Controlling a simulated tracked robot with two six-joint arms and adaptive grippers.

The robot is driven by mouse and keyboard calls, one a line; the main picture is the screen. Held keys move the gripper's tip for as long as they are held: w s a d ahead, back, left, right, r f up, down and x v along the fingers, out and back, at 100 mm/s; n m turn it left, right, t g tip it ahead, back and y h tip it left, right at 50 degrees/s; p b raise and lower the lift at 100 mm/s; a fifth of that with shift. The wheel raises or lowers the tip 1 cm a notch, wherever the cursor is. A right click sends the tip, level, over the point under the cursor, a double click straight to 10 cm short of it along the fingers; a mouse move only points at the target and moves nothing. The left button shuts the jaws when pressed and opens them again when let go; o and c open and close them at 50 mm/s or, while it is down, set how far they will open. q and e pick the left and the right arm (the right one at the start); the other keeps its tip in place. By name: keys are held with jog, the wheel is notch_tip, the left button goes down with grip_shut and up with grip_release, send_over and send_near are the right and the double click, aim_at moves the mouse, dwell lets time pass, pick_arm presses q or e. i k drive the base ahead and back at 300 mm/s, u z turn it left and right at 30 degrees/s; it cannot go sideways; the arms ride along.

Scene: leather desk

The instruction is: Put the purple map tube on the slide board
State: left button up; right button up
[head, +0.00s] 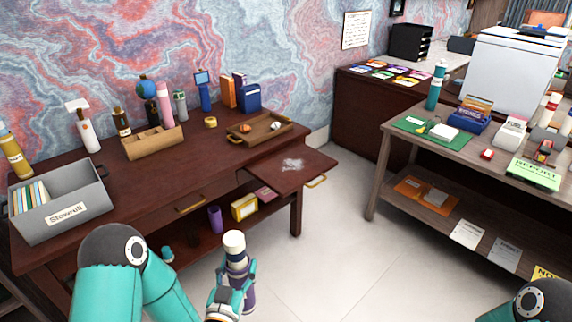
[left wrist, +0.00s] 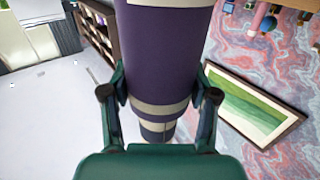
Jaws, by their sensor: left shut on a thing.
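My left gripper (head: 232,281) is shut on the purple map tube (head: 235,245), which stands roughly upright in front of the desk with its pale cap up. In the left wrist view the tube (left wrist: 170,55) fills the middle between the two fingers (left wrist: 160,95), with pale bands around its purple body. The slide board (head: 312,160) is a dark wooden leaf pulled out at the desk's right end, behind and right of the tube. It carries a pale patch and a brass handle. My right gripper is out of view; only part of that arm shows at bottom right.
The desk (head: 140,185) holds a grey file box (head: 65,215), a wooden organiser (head: 152,142), bottles and a wooden tray (head: 262,138). Another purple cylinder (head: 215,219) and a yellow box (head: 244,207) are on the lower shelf. Open floor (head: 345,240) lies right of the desk.

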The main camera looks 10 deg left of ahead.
aim_at(290, 162)
jog(key=z, duration=0.05)
jog(key=i, duration=1)
jog(key=u, duration=0.05)
